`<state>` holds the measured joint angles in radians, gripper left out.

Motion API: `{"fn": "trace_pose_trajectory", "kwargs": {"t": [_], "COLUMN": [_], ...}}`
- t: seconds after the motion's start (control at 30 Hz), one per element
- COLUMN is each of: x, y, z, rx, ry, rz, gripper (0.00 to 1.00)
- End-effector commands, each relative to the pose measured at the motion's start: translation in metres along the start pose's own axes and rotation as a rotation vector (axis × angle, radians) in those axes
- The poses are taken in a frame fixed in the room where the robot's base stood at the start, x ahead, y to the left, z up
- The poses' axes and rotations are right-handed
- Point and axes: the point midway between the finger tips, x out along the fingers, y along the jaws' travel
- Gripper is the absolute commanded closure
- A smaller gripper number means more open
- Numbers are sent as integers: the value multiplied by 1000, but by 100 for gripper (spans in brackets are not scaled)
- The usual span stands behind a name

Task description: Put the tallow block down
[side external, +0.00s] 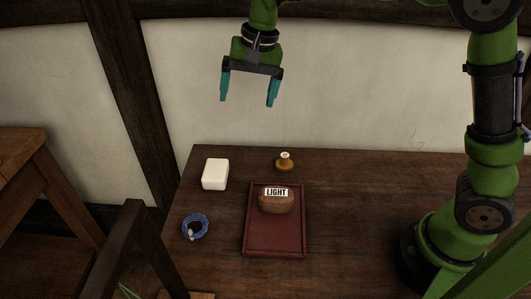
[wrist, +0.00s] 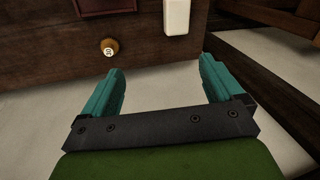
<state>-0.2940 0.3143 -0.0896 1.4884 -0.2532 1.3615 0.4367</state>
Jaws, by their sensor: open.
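The tallow block, a white block (side external: 215,174), lies on the table at its far left. It also shows at the top of the wrist view (wrist: 177,16), partly cut off by the frame edge. My gripper (side external: 247,102) is raised well above the table's back edge, with its teal fingers spread and nothing between them. In the wrist view the two fingers (wrist: 162,75) stand wide apart and empty. The white block is below my gripper and apart from it.
A red tray (side external: 274,241) holds a brown lump labelled LIGHT (side external: 278,201). A small brass-coloured knob-like piece (side external: 285,161) stands behind the tray; a blue coil (side external: 195,227) lies to its left. The table (side external: 360,220) is clear right of the tray.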

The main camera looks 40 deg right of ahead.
Motion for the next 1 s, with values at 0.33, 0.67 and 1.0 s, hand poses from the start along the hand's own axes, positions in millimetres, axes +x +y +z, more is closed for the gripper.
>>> {"fn": "trace_pose_trajectory", "kwargs": {"t": [0.33,0.67,1.0], "x": [-75,-63,-59], "y": [120,189,195], "z": [62,112,116], "rx": [-188,-309,-320], "ry": [188,365,382], "rz": [-208,-265,-265], "gripper": [6,6,6]}}
